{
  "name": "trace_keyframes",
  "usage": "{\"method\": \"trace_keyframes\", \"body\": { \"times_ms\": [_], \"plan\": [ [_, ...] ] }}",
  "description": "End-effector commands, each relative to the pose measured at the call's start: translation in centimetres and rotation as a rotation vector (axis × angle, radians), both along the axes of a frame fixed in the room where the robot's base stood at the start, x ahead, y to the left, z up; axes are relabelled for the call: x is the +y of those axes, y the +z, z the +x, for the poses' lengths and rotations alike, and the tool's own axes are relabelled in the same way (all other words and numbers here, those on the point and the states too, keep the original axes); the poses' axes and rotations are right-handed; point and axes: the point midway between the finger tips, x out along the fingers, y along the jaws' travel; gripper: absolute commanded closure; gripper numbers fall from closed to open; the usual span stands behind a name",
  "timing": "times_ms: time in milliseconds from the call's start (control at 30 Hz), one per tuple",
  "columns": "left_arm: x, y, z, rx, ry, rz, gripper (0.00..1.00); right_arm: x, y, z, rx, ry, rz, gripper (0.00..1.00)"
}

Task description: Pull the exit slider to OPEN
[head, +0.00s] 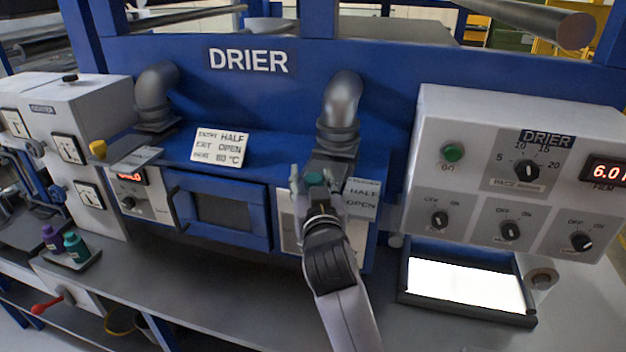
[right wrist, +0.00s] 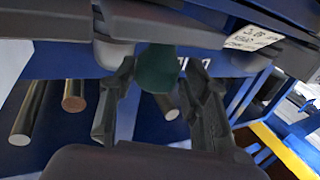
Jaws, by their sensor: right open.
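The exit slider's green knob (head: 314,179) is at the right duct of the blue drier. A label plate (head: 362,197) beside it reads HALF and OPEN; its upper line is too small to read. My right gripper (head: 316,192) is open at the knob, its fingers partly hiding the slider. In the right wrist view, the green knob (right wrist: 160,68) shows between the two open fingers (right wrist: 157,85); I cannot tell whether they touch it. The slider's exact position against the marks is unclear. My left gripper is not in view.
A card (head: 220,147) on the drier reads HALF, EXIT OPEN and 80 °C. The right duct (head: 341,103) rises just behind my gripper. A grey control box (head: 470,160) and a lit panel (head: 466,286) are to the right.

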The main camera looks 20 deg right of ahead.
Motion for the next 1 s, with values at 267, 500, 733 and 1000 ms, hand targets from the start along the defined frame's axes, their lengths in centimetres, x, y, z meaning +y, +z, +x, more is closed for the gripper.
{"method": "trace_keyframes", "body": {
  "times_ms": [267,500,733,1000],
  "plan": [
    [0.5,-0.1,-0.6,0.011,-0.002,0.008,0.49,-0.1,0.0,0.0,0.0,-0.002,-0.001,0.49],
    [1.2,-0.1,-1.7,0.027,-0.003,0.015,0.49,-0.1,1.4,0.0,-0.005,-0.004,0.001,0.49],
    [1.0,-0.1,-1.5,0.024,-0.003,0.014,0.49,-0.1,5.9,0.0,-0.008,-0.002,0.003,0.49],
    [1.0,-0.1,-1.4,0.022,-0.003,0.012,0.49,-0.2,9.5,0.1,-0.002,-0.002,0.002,0.49]
  ]
}}
